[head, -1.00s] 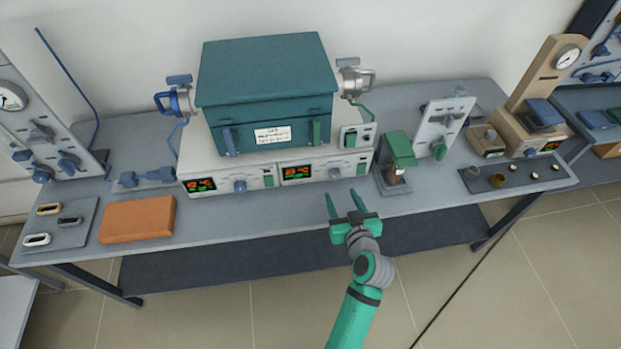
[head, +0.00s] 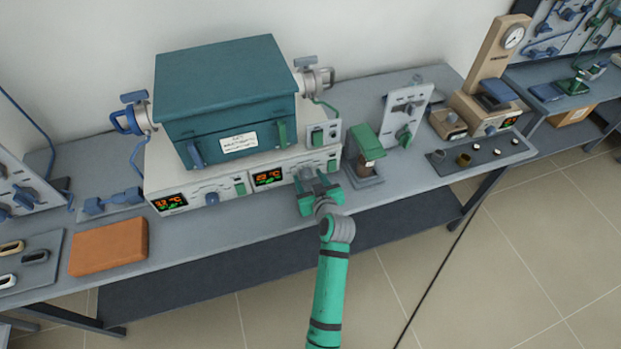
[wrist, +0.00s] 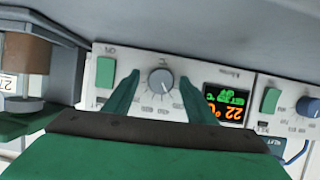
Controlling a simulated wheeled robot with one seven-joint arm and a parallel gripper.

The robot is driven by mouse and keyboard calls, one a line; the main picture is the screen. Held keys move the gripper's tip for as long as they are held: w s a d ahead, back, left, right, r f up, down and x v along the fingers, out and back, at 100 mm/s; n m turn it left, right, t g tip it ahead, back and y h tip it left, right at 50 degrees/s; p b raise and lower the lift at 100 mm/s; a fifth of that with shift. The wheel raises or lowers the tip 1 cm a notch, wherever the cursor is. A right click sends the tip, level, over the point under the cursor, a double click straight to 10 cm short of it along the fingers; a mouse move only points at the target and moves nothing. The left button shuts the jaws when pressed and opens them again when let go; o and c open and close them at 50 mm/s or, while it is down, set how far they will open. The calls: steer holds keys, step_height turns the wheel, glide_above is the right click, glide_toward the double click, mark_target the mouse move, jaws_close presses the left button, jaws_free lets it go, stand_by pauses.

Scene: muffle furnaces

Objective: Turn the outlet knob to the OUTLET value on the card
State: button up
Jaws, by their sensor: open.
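The furnace's lower unit has two control panels. The right panel's grey knob (wrist: 160,81) shows in the wrist view between my gripper's two green fingers, with a finger on each side and no clear contact visible. Its pointer is toward the top of that picture; the scale print is too small to read. In the head view my gripper (head: 314,183) is open in front of the right panel and partly hides this knob. The right display (head: 268,177) is lit. The left panel's knob (head: 212,198) is blue. A white card (head: 239,142) is on the teal furnace; its writing is unreadable.
A green-topped stand (head: 366,150) stands close to the right of my gripper. An orange block (head: 109,246) lies at the left. A dark tray (head: 480,157) with small items is at the right. The bench front (head: 235,228) below the panels is clear.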

steer(key=shift+d, duration=0.15)
steer(key=shift+s+a, duration=0.1)
steer(key=shift+a, duration=0.3)
steer(key=shift+d, duration=0.1)
steer(key=c, duration=1)
steer(key=shift+d, duration=0.1)
steer(key=shift+c, duration=0.2)
